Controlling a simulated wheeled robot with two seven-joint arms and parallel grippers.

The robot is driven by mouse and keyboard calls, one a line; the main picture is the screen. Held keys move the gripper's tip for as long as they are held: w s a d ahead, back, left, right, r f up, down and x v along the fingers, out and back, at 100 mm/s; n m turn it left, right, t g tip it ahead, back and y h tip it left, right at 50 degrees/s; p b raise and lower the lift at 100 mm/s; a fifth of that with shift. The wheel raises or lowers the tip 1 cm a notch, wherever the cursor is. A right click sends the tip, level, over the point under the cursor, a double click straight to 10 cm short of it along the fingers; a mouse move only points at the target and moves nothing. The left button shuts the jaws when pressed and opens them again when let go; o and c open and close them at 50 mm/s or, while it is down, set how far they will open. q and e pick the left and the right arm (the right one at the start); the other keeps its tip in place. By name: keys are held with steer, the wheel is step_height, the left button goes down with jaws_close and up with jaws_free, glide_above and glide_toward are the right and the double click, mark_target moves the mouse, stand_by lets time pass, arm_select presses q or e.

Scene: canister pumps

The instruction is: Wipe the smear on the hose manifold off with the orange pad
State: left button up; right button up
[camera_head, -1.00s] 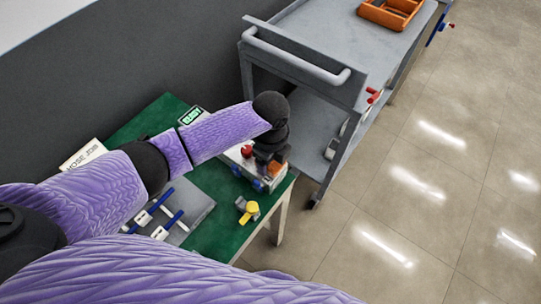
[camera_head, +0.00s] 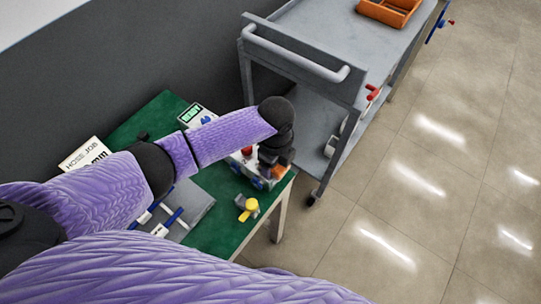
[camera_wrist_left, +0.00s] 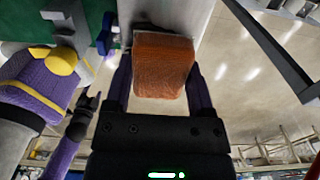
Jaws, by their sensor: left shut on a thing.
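The hose manifold (camera_head: 237,163), a pale block with red and blue parts, sits at the green table's right end. My left gripper (camera_head: 272,166) is over its right end. In the left wrist view my left gripper (camera_wrist_left: 160,84) is shut on the orange pad (camera_wrist_left: 163,66), a brownish-orange block between its fingers. The pad's far edge overlaps the pale manifold (camera_wrist_left: 170,14); I cannot tell whether they touch. The smear is not visible; arm, gripper and pad hide part of the manifold. A dark, forked tip on a purple arm in the wrist view may be my right gripper (camera_wrist_left: 88,101).
A yellow-knobbed fitting (camera_head: 247,207) stands near the green table's (camera_head: 218,236) front edge. A grey plate with blue-handled parts (camera_head: 190,211) and a white sign (camera_head: 84,157) lie left. A grey cart (camera_head: 300,62) carrying an orange tray (camera_head: 388,12) stands close behind right.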

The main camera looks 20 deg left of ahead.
arm_select(q)
steer(key=shift+d, duration=0.1)
steer(key=shift+w+a+f, duration=0.1)
steer(key=shift+w+a, duration=0.1)
steer(key=shift+a, duration=0.4)
steer(key=shift+w+a, duration=0.2)
steer(key=shift+a, duration=0.35)
steer(key=shift+d, duration=0.15)
steer(key=shift+s+d, duration=0.4)
steer(key=shift+d, duration=0.35)
steer(key=shift+s+d+f, duration=0.1)
steer(key=shift+d+f, duration=0.05)
steer(key=shift+d, duration=0.1)
steer(key=shift+a, duration=0.1)
